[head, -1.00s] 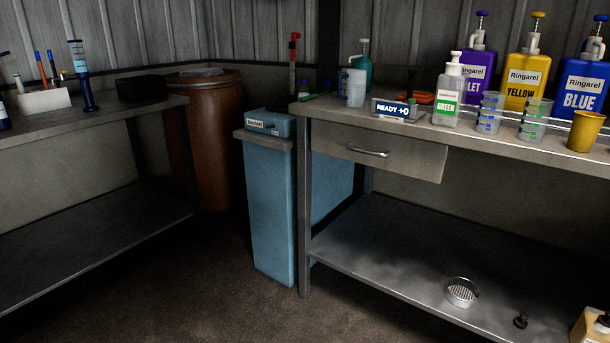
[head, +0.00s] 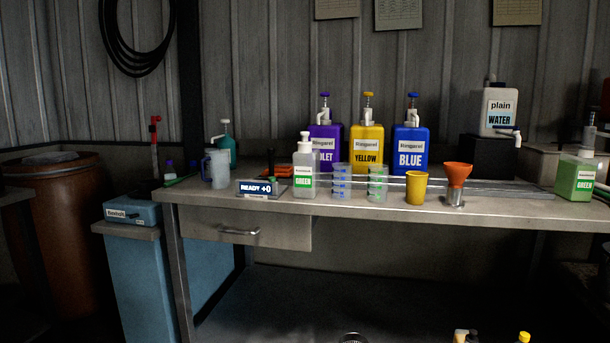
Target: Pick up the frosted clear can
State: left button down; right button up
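No thing in view is plainly marked as the frosted clear can. A translucent, pale jug-like vessel (head: 215,169) stands upright at the left end of the workbench. Two clear measuring cups with coloured marks, one on the left (head: 341,181) and one on the right (head: 377,182), stand near the bench's middle. A whitish, translucent pump bottle labelled GREEN (head: 304,172) stands left of them. I cannot tell which of these is the can. Neither of my grippers is in view.
The workbench (head: 460,212) also holds violet (head: 326,146), yellow (head: 367,148) and blue (head: 410,150) jugs, a yellow cup (head: 416,189), an orange funnel (head: 459,174) and a READY sign (head: 257,188). A blue cabinet (head: 147,280) and brown barrel (head: 62,215) stand left.

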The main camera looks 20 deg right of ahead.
aim_at(306, 160)
jog(key=i+l+z, duration=0.1)
jog(key=z, duration=0.75)
